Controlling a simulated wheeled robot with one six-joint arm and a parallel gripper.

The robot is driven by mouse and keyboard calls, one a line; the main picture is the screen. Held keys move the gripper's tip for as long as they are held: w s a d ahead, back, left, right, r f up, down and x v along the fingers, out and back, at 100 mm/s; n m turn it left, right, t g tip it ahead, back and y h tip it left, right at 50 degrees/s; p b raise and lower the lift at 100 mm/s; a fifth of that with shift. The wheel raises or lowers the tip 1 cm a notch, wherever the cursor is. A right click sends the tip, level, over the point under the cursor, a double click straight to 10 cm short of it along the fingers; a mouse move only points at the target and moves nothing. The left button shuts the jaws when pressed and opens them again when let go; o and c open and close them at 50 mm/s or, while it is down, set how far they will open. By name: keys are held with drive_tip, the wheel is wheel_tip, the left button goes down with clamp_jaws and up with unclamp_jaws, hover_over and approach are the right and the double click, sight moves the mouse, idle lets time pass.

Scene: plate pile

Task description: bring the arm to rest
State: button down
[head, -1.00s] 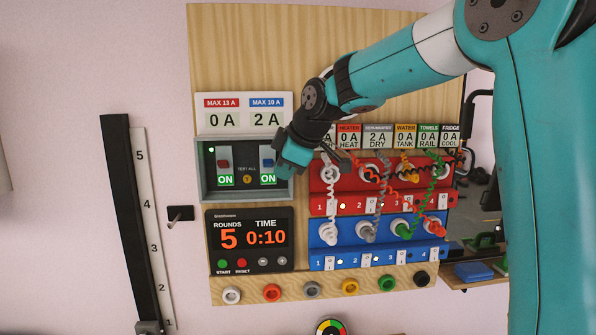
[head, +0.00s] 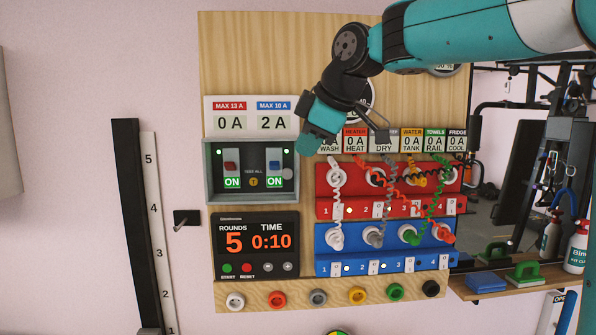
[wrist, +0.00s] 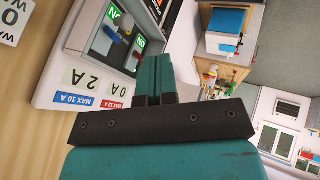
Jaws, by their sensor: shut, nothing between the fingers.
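My arm reaches in from the upper right in the head view, bent at a dark joint. My gripper (head: 309,146) points down in front of the right edge of the grey switch box (head: 208,172), near its upper right corner. In the wrist view the two teal fingers of my gripper (wrist: 154,78) lie side by side, shut and empty. The switch box (wrist: 103,42) shows beyond them at the upper left there. Both switches in the box read ON. Whether the fingers touch the panel cannot be told.
The wooden panel (head: 285,60) carries a timer (head: 256,245), a red socket strip (head: 325,208) and a blue socket strip (head: 325,268) with coiled cords. A shelf (head: 470,292) with bottles stands at the right. The wall left of the panel is mostly clear.

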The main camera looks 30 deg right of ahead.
drive_tip(key=s+a+f+m+g, duration=0.1)
drive_tip(key=s+a+f+g, duration=0.1)
drive_tip(key=s+a+f, duration=0.3)
drive_tip(key=s+a+f+m+g+y+b, duration=0.1)
drive_tip(key=s+a+f, duration=0.4)
drive_tip(key=s+f, duration=0.5)
drive_tip(key=s+a+f+m+g+y+b, duration=0.1)
drive_tip(key=s+a+f+g, duration=0.3)
drive_tip(key=s+f, duration=0.4)
drive_tip(key=shift+s+a+f+m, duration=0.25)
drive_tip(key=shift+s+a+m, duration=0.35)
drive_tip(key=shift+s+m, duration=0.25)
